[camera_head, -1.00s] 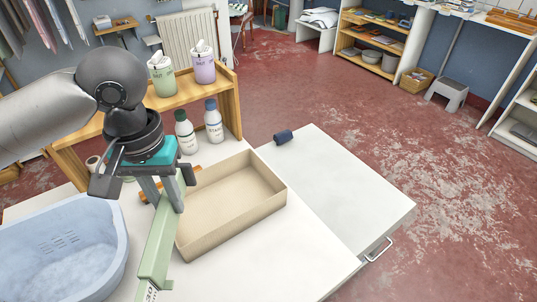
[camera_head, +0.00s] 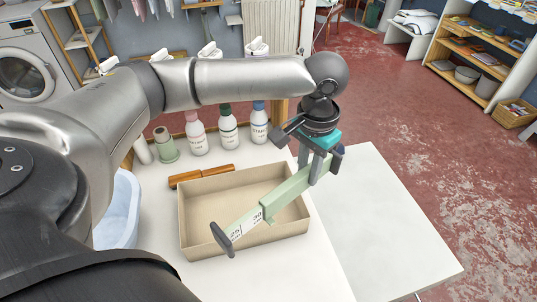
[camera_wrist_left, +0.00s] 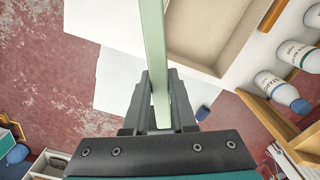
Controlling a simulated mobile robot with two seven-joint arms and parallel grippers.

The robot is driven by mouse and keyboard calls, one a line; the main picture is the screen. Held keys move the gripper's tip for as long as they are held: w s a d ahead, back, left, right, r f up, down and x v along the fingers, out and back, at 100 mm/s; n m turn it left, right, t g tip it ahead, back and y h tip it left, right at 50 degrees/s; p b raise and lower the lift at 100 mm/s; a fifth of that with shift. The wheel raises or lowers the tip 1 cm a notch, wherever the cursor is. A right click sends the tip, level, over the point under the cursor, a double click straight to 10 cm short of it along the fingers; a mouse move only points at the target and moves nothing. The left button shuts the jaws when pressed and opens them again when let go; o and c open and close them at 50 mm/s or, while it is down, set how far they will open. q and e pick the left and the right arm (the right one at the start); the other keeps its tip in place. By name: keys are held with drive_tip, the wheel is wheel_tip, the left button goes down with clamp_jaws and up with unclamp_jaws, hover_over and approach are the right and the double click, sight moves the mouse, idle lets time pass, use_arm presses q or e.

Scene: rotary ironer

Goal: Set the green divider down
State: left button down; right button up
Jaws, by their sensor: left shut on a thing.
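The green divider (camera_head: 285,195) is a long pale green bar with a printed label, 25 and 30, near its lower left end, where a dark grey rounded piece shows. My left gripper (camera_head: 318,170) is shut on its upper right end. The divider slants across the front right part of the beige box (camera_head: 190,222), apparently above it; I see no clear contact. In the left wrist view the divider (camera_wrist_left: 154,45) runs up from between the fingers (camera_wrist_left: 157,108), beside the box (camera_wrist_left: 203,62). My right gripper is not in view.
The white table (camera_head: 385,215) is bare to the right. A dark blue piece (camera_wrist_left: 203,113) lies on it near the gripper. Bottles (camera_head: 228,128) stand at the back; a pale blue tub (camera_head: 120,215) is on the left.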

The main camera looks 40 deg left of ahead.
use_arm(q)
drive_tip(key=w+a+f+m+b, duration=0.1)
drive_tip(key=a+f+b, duration=0.1)
drive_tip(key=a+f, duration=0.2)
drive_tip(key=w+a+f+m+b, duration=0.1)
drive_tip(key=a+f+m+b, duration=0.1)
drive_tip(key=a+f, duration=0.3)
drive_tip(key=w+a+f+m+b, duration=0.1)
drive_tip(key=a+f, duration=0.4)
drive_tip(key=f, duration=0.5)
drive_tip(key=shift+a+m+b, duration=0.1)
drive_tip(key=shift+m+b, duration=0.4)
drive_tip(key=shift+m, duration=0.2)
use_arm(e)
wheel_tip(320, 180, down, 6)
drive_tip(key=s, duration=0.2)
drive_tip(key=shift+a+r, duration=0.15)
use_arm(q)
drive_tip(key=shift+f, duration=0.65)
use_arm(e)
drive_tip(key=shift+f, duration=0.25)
use_arm(q)
drive_tip(key=c, duration=0.7)
unclamp_jaws()
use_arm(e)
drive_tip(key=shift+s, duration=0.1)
use_arm(q)
drive_tip(key=shift+o, duration=0.2)
